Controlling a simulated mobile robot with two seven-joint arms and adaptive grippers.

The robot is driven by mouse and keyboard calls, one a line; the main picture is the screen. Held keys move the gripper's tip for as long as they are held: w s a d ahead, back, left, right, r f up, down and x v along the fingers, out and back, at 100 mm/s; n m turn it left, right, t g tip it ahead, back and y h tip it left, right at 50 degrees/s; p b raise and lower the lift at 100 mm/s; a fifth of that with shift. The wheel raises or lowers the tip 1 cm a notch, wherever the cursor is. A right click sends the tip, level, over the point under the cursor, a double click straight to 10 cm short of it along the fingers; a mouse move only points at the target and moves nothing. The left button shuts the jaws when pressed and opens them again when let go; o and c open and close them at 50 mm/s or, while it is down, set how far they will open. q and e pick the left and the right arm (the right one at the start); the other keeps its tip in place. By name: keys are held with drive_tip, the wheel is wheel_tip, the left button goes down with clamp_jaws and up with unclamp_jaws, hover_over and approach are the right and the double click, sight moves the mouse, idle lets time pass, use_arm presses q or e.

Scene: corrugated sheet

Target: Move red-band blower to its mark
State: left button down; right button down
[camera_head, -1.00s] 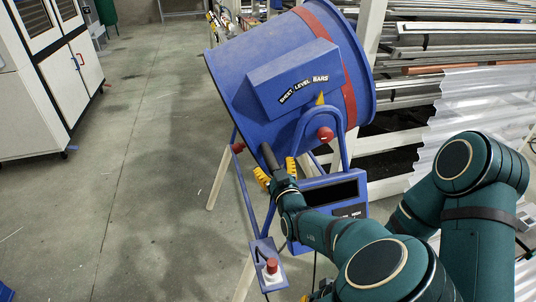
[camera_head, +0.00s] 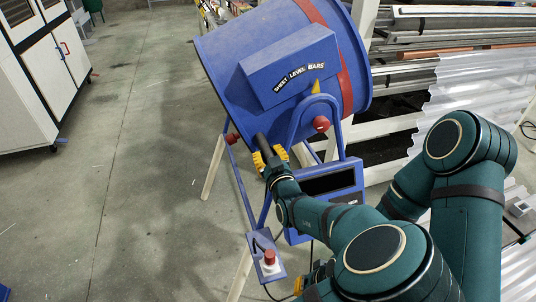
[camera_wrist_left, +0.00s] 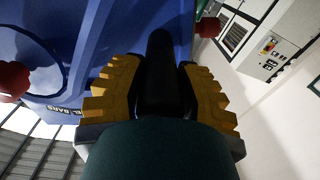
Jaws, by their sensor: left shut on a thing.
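The red-band blower (camera_head: 275,80) is a big blue drum with a red band (camera_head: 335,50) near its right end. It sits tilted on a blue frame with pale legs. A dark handle (camera_head: 262,143) sticks out at its lower left. My left gripper (camera_head: 270,156) is shut on this handle; its yellow fingers lie on both sides of the dark handle (camera_wrist_left: 160,75) in the left wrist view. A yellow and black piece at the bottom, probably my right gripper (camera_head: 318,274), is mostly hidden behind my arm. I see no floor mark.
A small box with a red button (camera_head: 269,257) hangs low on the blower's frame, with a cable below. Racks of metal bars (camera_head: 455,45) and corrugated clear sheets (camera_head: 475,100) stand at the right. White cabinets (camera_head: 45,70) stand at the left. The floor (camera_head: 130,190) between is clear.

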use_arm(q)
drive_tip(key=r+m+p, duration=0.1)
drive_tip(key=r, duration=0.1)
drive_tip(key=r+m+p, duration=0.1)
drive_tip(key=r+p, duration=0.1)
drive_tip(key=a+r+m+p, duration=0.1)
drive_tip(key=r+p, duration=0.1)
drive_tip(key=shift+a+r+m, duration=0.1)
drive_tip(key=shift+r+m, duration=0.1)
drive_tip(key=shift+m, duration=0.1)
drive_tip(key=shift+s+r+m+p, duration=0.1)
drive_tip(key=shift+r+m+p, duration=0.2)
drive_tip(key=shift+p, duration=0.25)
drive_tip(key=shift+f, duration=0.15)
drive_tip(key=c, duration=0.6)
unclamp_jaws()
drive_tip(key=shift+f, duration=0.15)
drive_tip(key=v, duration=0.7)
drive_tip(key=shift+s, duration=0.25)
